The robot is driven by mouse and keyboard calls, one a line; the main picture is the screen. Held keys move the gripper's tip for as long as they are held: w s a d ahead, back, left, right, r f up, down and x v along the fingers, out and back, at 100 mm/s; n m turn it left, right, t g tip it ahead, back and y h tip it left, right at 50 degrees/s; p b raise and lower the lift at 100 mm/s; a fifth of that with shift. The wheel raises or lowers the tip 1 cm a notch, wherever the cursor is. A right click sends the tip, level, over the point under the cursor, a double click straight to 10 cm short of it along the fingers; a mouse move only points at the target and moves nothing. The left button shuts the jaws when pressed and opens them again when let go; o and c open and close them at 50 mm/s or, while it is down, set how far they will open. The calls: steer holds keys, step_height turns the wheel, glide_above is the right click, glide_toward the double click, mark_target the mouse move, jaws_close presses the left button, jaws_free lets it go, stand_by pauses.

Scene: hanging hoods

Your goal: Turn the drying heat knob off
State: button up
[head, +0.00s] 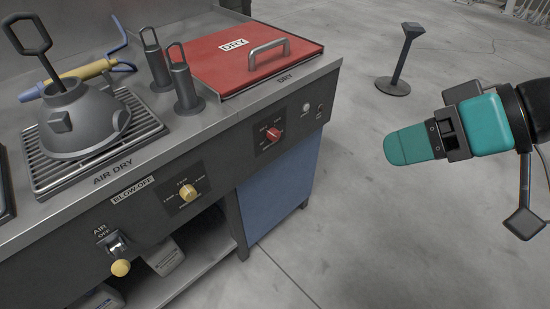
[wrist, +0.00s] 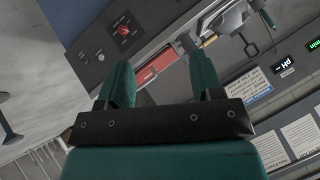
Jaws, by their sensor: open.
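The red knob (head: 272,134) sits on a black plate on the dark front panel, below the red DRY lid. It also shows in the wrist view (wrist: 124,31) at the upper left, but its pointer setting is too small to read. My gripper (head: 392,149) has teal fingers and is off to the right of the panel over open floor, apart from the knob. In the wrist view my gripper (wrist: 160,62) has its two fingers spread apart with nothing between them.
The red lid (head: 240,62) with a metal handle covers the DRY station. A yellow knob (head: 187,193) and a yellow-tipped air lever (head: 120,267) are further left on the panel. A black post stand (head: 394,85) stands on the floor behind.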

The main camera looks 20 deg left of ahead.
steer(key=w+a+f+y+b, duration=0.2)
steer(key=w+a+f+b, duration=0.1)
steer(key=f, duration=0.2)
steer(key=w+a+f+t+y+b, duration=0.1)
steer(key=w+a+f+b, duration=0.1)
steer(key=f+b, duration=0.25)
steer(key=w+a+f+y+b, duration=0.2)
steer(key=w+a+f+b, duration=0.1)
steer(key=f, duration=0.3)
steer(key=m+t+y+b, duration=0.3)
steer(key=m+t+b, duration=0.15)
steer(key=b, duration=0.25)
glide_toward(277, 137)
steer(key=shift+n+h, duration=0.3)
steer(key=shift+n, duration=0.05)
steer(key=x, duration=0.6)
steer(key=p+x, duration=0.1)
steer(key=x, duration=0.2)
steer(key=shift+a+r, duration=0.1)
steer(key=shift+r, duration=0.2)
steer(key=c, duration=0.9)
